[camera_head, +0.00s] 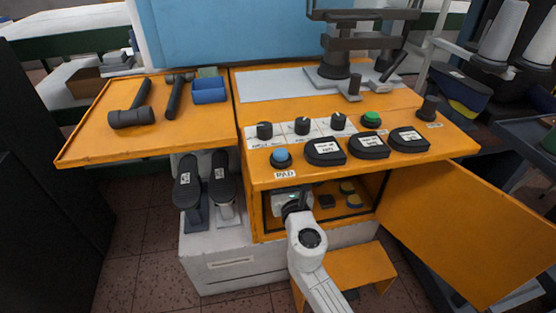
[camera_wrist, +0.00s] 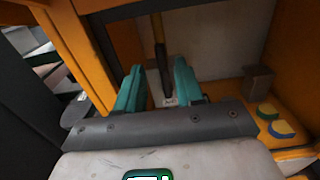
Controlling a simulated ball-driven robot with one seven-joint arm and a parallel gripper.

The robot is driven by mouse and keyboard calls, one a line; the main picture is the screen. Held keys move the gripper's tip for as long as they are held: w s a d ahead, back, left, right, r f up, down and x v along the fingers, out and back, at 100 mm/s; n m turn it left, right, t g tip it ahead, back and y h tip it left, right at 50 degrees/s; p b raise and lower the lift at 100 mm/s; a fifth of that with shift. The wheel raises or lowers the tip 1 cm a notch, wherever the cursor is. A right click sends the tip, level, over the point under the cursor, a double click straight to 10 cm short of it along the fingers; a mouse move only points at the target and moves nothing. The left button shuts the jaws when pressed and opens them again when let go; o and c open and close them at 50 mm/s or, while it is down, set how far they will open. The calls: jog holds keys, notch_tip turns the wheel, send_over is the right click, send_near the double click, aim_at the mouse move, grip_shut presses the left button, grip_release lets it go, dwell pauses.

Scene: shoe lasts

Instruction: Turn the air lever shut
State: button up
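The air lever (camera_wrist: 163,65), a dark handle with a yellowish upper part, hangs nearly upright inside the orange cabinet. A small white label (camera_wrist: 170,101) sits at its lower end. In the wrist view my gripper (camera_wrist: 158,80) has two teal fingers standing apart, with a clear gap between them. The lever appears in that gap, nearer the right finger; I cannot tell whether it is between the fingers or beyond them. In the head view my gripper (camera_head: 287,198) reaches into the cabinet opening under the control panel, and the lever cannot be made out there.
The orange cabinet door (camera_head: 470,230) stands open at the right. Round blue-and-yellow pads (camera_wrist: 281,128) and a dark block (camera_wrist: 257,82) lie inside, right of my gripper. The cabinet's left frame (camera_wrist: 80,55) is close. Shoe lasts (camera_head: 188,185) stand left of the opening.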

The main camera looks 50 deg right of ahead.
jog(key=x, duration=0.7)
jog(key=shift+b, duration=0.35)
grip_shut()
